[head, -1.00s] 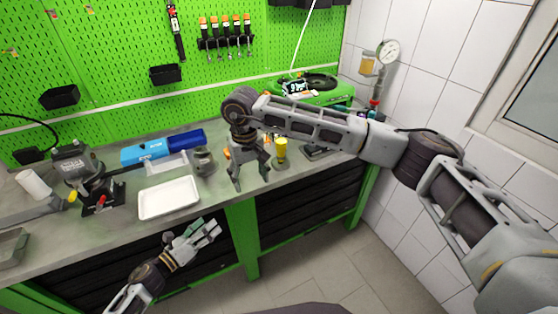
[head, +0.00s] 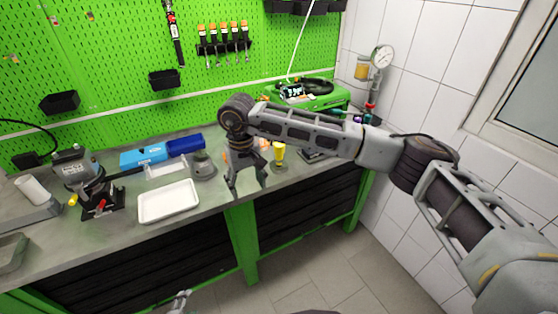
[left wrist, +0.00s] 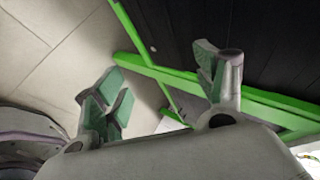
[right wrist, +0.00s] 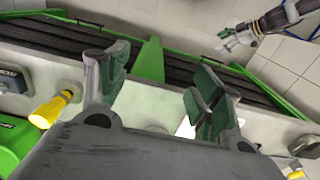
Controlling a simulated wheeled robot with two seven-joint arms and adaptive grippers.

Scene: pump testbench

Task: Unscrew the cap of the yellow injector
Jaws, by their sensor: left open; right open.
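The yellow injector (head: 279,151) stands upright in a grey base on the bench, just right of my right gripper. It also shows at the left of the right wrist view (right wrist: 50,110); its cap cannot be made out separately. My right gripper (head: 248,185) points down over the front of the bench, open and empty, with the injector outside its fingers. Its spread fingers show in the right wrist view (right wrist: 158,78). My left gripper (head: 180,303) is barely visible at the bottom of the head view. Its fingers stand open and empty in the left wrist view (left wrist: 160,78).
A white tray (head: 168,203) lies on the bench left of my right gripper, with a grey round part (head: 203,165) behind it. A blue bin (head: 186,144) is at the back. A gauge stand (head: 382,57) is at the right wall. A black device (head: 95,190) stands left.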

